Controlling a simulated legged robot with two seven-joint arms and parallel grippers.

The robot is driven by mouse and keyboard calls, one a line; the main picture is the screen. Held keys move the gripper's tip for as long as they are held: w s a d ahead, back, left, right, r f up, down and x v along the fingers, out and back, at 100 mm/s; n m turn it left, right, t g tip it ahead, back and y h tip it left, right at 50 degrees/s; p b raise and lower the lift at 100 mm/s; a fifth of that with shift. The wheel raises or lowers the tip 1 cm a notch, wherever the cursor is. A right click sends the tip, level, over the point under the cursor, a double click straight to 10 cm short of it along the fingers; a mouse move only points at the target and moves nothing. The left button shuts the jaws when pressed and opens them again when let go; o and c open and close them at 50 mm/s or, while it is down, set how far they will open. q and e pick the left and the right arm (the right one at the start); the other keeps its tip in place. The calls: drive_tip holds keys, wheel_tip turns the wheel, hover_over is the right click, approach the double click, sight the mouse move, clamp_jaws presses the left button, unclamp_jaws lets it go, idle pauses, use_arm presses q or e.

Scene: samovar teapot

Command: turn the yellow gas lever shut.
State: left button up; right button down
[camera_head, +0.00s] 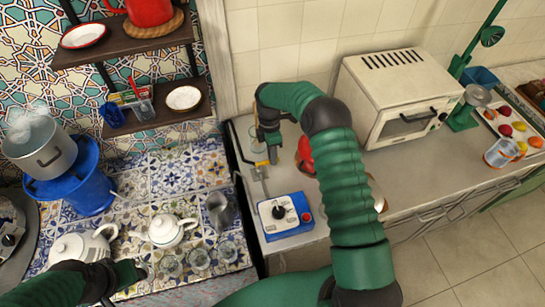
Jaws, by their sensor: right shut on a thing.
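The yellow gas lever (261,165) shows as a small yellow piece on a grey pipe on the counter, behind a blue box with a dial (285,214). My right gripper (271,153) points down at the lever and is shut on it; its fingers partly hide the lever, and its exact angle is hard to read. My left gripper (143,272) is low on the left, beside a small glass (170,265) on the tiled table. Its fingers are too small and dark to tell whether they are open.
A white teapot (166,231), a metal jug (221,210) and several glasses stand on the tiled table (187,170). A steaming pot (40,146) sits on a blue stand. A toaster oven (400,95) is right of my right arm. A red object (305,155) is partly hidden behind that arm.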

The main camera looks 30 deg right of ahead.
drive_tip(key=shift+w+d+r, duration=0.1)
drive_tip(key=shift+w, duration=0.05)
drive_tip(key=c, duration=1.6)
unclamp_jaws()
drive_tip(key=shift+c, duration=0.2)
drive_tip(key=shift+o, duration=1.2)
drive_tip(key=w+r+b, duration=0.1)
drive_tip(key=w+r, duration=0.2)
drive_tip(key=r, duration=1.3)
drive_tip(key=shift+w+d, duration=0.15)
drive_tip(key=shift+d, duration=0.25)
